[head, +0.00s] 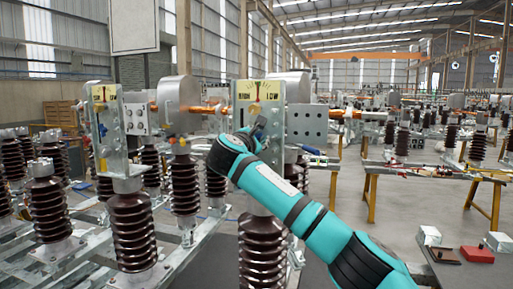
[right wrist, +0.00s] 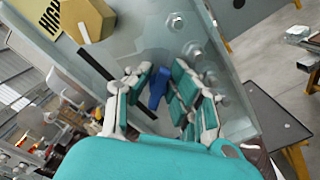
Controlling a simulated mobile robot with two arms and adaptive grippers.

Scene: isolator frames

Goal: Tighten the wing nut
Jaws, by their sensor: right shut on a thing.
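The blue wing nut (right wrist: 158,90) sits on the grey metal plate (right wrist: 135,40) in the right wrist view. My right gripper (right wrist: 163,84) has its teal-padded fingers on either side of the wing nut and is shut on it. In the head view my right arm reaches from the lower right to the middle bracket, and the gripper (head: 258,128) shows only in part below the HIGH/LOW dial (head: 258,97). The wing nut cannot be made out there. My left gripper is in neither view.
Brown ribbed insulators (head: 131,225) stand on metal frames at the left and under the bracket. A second dial plate (head: 104,105) stands to the left. At the lower right, a dark table (head: 470,275) carries a red block (head: 477,254) and white boxes. Open floor lies to the right.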

